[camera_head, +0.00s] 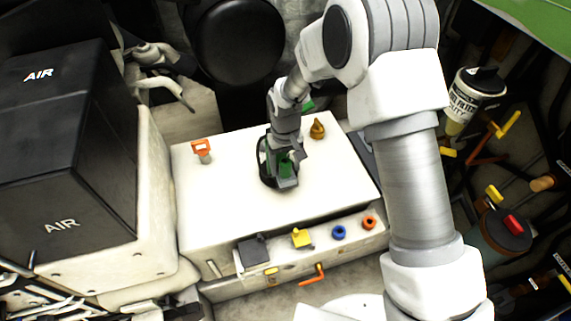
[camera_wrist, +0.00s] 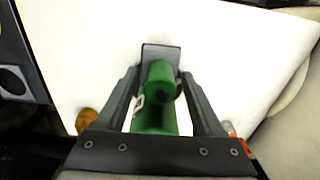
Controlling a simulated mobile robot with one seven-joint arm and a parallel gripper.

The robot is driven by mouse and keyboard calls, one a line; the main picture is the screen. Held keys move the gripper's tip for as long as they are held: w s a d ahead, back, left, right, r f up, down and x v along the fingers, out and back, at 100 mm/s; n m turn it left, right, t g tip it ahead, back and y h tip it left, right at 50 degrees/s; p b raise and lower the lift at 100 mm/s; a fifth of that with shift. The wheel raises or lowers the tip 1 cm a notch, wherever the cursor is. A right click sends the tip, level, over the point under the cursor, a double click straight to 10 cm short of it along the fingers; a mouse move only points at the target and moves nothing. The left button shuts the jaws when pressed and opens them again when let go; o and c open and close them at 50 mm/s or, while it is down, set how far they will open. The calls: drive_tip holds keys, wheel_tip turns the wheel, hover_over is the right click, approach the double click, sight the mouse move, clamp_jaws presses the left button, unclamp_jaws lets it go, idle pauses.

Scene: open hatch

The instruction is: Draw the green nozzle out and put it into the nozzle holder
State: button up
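The green nozzle (camera_head: 285,167) stands on the white box top, with my gripper (camera_head: 287,152) right at it. In the wrist view the nozzle (camera_wrist: 160,85) lies between the two fingers of my gripper (camera_wrist: 161,78). The fingers flank it closely, but I cannot tell whether they press on it. A dark grey plate (camera_wrist: 161,50) shows just beyond the nozzle. In the head view a black rounded piece (camera_head: 263,170) is beside the nozzle, partly hidden by my gripper. I cannot tell for sure which part is the nozzle holder.
The white box top (camera_head: 220,195) is mostly clear. An orange fitting (camera_head: 202,149) stands at its left and a brass fitting (camera_head: 318,129) at its right. The front ledge carries a dark block (camera_head: 253,249), a yellow piece (camera_head: 301,238) and blue and orange rings. A black AIR case (camera_head: 70,150) stands left.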

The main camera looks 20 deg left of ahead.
sight(285, 162)
drive_tip(key=shift+r, duration=0.1)
wheel_tip(285, 162, up, 17)
drive_tip(key=p, duration=0.2)
drive_tip(key=shift+r+p, duration=0.1)
drive_tip(key=shift+p, duration=0.25)
idle(0.8)
drive_tip(key=s+d+r+m+t+p, duration=0.1)
drive_tip(key=s+d+r+m+p, duration=0.1)
drive_tip(key=d+r, duration=0.6)
drive_tip(key=s+d+r+m+t+p, duration=0.1)
drive_tip(key=s+d+r+t, duration=0.1)
drive_tip(key=d+r, duration=0.65)
drive_tip(key=s+d+r+m+t+p, duration=0.1)
drive_tip(key=s+d+r, duration=0.1)
drive_tip(key=s+d, duration=0.2)
drive_tip(key=s+d+r+m+p, duration=0.1)
drive_tip(key=s+d+r, duration=0.1)
drive_tip(key=s+d, duration=0.2)
drive_tip(key=s+d+r+m+t+p, duration=0.1)
drive_tip(key=s+d+r+m+p, duration=0.1)
drive_tip(key=s+d, duration=0.3)
drive_tip(key=shift+s+r+t, duration=0.3)
drive_tip(key=shift+s+r, duration=0.2)
drive_tip(key=shift+s, duration=0.35)
